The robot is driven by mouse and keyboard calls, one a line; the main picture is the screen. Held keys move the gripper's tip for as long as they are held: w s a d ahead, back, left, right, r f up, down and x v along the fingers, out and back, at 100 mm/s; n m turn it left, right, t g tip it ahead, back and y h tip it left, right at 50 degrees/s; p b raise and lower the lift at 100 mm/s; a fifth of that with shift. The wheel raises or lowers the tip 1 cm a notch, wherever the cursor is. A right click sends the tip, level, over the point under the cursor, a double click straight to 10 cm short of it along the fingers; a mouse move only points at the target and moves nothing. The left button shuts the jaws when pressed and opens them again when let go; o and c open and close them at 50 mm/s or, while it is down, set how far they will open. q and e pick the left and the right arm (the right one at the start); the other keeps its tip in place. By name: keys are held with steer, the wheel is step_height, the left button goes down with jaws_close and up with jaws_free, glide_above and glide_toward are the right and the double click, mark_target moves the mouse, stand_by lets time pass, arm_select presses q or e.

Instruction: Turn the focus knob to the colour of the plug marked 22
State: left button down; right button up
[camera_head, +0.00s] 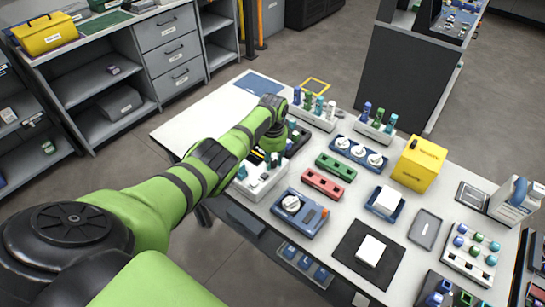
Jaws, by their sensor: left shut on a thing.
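A blue device (312,225) with a round white knob (291,204) stands near the front edge of the table; it may be the focus knob, and its setting is too small to read. Green, blue and teal plugs stand in white racks at the back (312,120) and right (467,262). I cannot read which is marked 22. My left gripper (272,148) points down over a dark tray (299,141), behind the knob device. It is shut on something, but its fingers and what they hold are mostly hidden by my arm. My right gripper is out of view.
A blue holder with white round pieces (358,151), green (336,167) and red (322,184) blocks and a yellow box (419,164) crowd the table. A white block lies on a black mat (351,242).

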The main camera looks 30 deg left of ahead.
arm_select(q)
steer(key=n, duration=0.5)
steer(key=shift+s+f+n+p, duration=0.1)
steer(key=shift+n+p, duration=0.2)
steer(key=shift+p, duration=0.05)
steer(key=n, duration=0.5)
steer(key=shift+f+n, duration=0.1)
steer(key=shift+n, duration=0.3)
steer(key=c, duration=0.9)
jaws_free()
